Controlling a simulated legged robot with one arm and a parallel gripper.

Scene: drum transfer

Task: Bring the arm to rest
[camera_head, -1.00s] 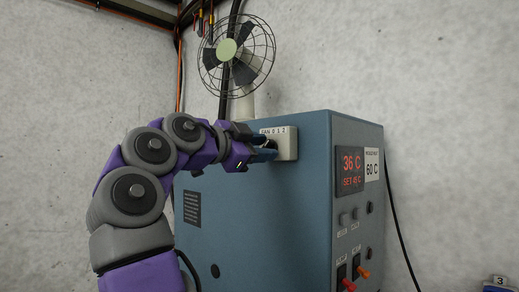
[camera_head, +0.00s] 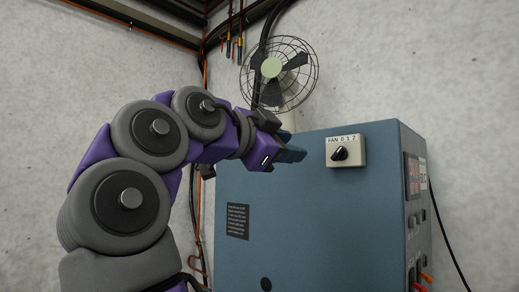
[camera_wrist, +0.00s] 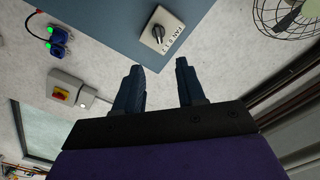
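My gripper (camera_head: 295,147) is raised beside the left side of the blue cabinet's upper part, left of the fan switch and apart from it. In the wrist view my gripper (camera_wrist: 160,70) shows two dark fingers spread with an empty gap between them, so it is open. My purple and grey arm is bent upward at the left of the head view. The fan switch (camera_head: 346,151) is a pale box with a black knob, labelled FAN 0 1 2; it also shows in the wrist view (camera_wrist: 161,33).
The blue cabinet (camera_head: 300,220) fills the lower right, with a red display (camera_head: 412,172) on its right face. A wire-caged fan (camera_head: 280,70) stands behind it.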

